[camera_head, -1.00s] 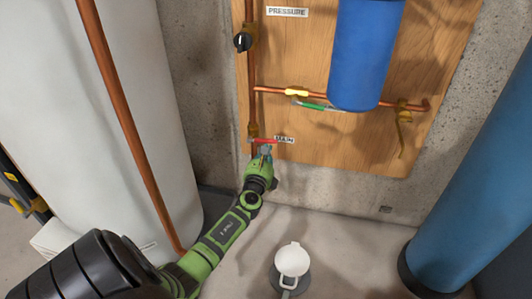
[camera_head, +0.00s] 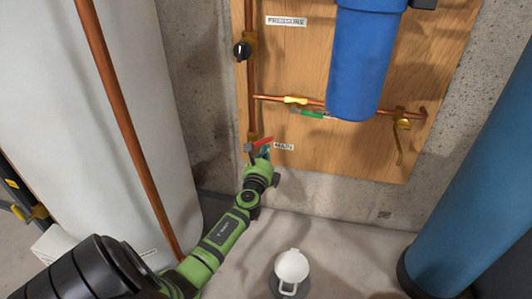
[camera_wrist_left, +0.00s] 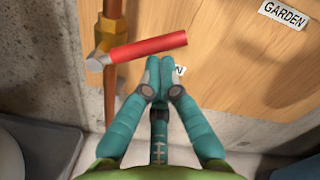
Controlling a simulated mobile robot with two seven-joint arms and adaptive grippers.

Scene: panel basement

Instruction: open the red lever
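The red lever (camera_head: 263,142) sits on a brass valve on the vertical copper pipe at the lower left of the wooden board. It points right and tilts slightly up at its free end. In the left wrist view the red lever (camera_wrist_left: 148,47) crosses just above my fingertips. My left gripper (camera_head: 264,154) is at the lever's underside; in the left wrist view its teal fingers (camera_wrist_left: 160,72) are together, with nothing seen between them. They look close against the lever, but I cannot tell whether they touch. My right gripper is not in view.
A small label (camera_head: 284,147) is right of the lever. A green lever (camera_head: 310,114) and a blue filter housing (camera_head: 362,60) are higher on the board. A white tank (camera_head: 120,130) stands left, a blue cylinder (camera_head: 470,180) right. A white jug (camera_head: 291,268) is on the floor.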

